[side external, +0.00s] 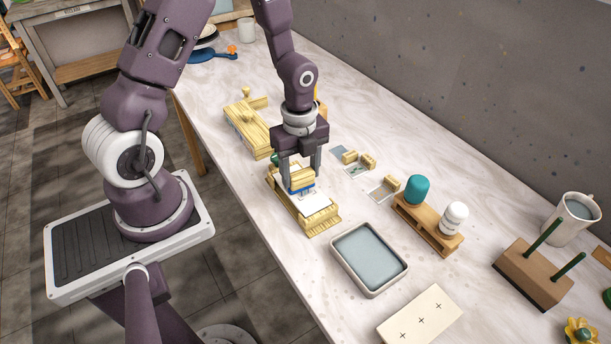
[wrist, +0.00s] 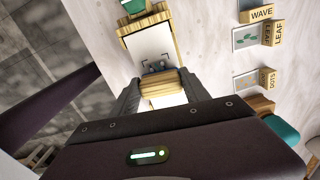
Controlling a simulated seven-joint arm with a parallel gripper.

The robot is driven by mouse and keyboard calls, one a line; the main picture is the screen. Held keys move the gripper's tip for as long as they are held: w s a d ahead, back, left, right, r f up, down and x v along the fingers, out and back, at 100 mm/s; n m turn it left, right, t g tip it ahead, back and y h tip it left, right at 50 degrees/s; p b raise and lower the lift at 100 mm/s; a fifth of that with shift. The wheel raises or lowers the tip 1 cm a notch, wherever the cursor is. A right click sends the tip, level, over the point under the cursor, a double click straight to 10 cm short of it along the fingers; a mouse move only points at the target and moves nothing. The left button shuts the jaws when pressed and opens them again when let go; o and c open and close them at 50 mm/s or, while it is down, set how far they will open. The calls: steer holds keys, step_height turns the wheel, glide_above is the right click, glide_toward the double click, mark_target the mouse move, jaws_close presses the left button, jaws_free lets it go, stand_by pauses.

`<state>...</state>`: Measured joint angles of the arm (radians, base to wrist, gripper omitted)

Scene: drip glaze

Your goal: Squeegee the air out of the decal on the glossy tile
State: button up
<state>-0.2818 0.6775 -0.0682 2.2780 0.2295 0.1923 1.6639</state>
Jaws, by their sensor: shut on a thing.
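My gripper (side external: 300,178) is shut on the squeegee (side external: 300,181), which has a pale wooden handle and a blue lower edge. The handle (wrist: 162,90) shows between my fingers (wrist: 161,82) in the wrist view. Below it is the white tile (side external: 315,204) in a pale wooden holder (side external: 322,226). In the wrist view the tile (wrist: 150,42) has dark corner marks. A small grey-blue patch, perhaps the decal (wrist: 154,68), lies just ahead of the handle, partly hidden. I cannot tell whether the squeegee's edge touches the tile.
Cards with wooden label blocks (side external: 357,159) lie to the right; one block reads LEAF (wrist: 268,32). A water tray (side external: 402,270), a wooden rack (side external: 414,226) with teal and white jars, and a board with crosses (side external: 440,300) stand nearer. A wooden box (side external: 240,121) is behind.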

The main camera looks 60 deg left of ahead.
steer(key=shift+a, duration=1.55)
steer(key=shift+r, duration=0.1)
step_height(320, 180, up, 7)
steer(key=f, duration=0.5)
steer(key=shift+d+f, duration=0.15)
steer(key=shift+d, duration=0.15)
steer(key=d, duration=0.4)
steer(key=shift+f, duration=0.1)
steer(key=shift+d, duration=0.55)
